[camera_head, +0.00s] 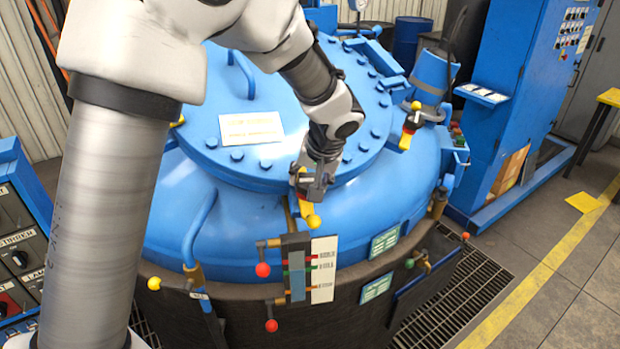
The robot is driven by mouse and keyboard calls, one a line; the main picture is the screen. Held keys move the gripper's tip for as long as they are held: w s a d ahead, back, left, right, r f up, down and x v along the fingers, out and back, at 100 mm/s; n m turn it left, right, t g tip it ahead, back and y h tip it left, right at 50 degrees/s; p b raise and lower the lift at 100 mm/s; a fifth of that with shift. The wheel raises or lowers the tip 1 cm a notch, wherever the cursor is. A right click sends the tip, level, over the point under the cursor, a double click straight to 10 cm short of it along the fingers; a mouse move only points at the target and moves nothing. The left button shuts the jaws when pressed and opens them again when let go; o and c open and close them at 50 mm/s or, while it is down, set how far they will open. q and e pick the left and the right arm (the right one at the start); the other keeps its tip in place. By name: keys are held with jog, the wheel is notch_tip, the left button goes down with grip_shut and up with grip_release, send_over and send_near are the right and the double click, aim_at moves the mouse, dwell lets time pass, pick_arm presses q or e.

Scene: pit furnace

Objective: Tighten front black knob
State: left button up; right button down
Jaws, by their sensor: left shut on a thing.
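My left gripper (314,188) reaches down from above onto the front clamp at the near edge of the furnace's round blue lid (290,150). It is shut on the front black knob, which the fingers mostly hide. The clamp's yellow bracket (306,208) and yellow ball (313,221) show just below the fingers. Whether the knob sits tight cannot be seen. My right gripper is not in view.
Below my left gripper, a gauge panel (323,270) and red-balled valve levers (263,269) stick out from the furnace front. A blue control cabinet (520,90) stands at right. Floor is clear at lower right.

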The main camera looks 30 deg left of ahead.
pick_arm(q)
jog(key=shift+f+m, duration=0.1)
jog(key=shift+m, duration=1.2)
jog(key=m+p, duration=0.1)
jog(key=m, duration=0.1)
jog(key=shift+d+m, duration=0.1)
jog(key=shift+m, duration=0.2)
jog(key=m+p, duration=0.3)
jog(key=m, duration=0.3)
jog(key=shift+s+d+h, duration=0.1)
jog(key=shift+h, duration=0.3)
jog(key=m+p, duration=0.1)
jog(key=m, duration=0.2)
jog(key=shift+f, duration=0.2)
jog(key=shift+f+m, duration=0.15)
jog(key=shift+m, duration=1.55)
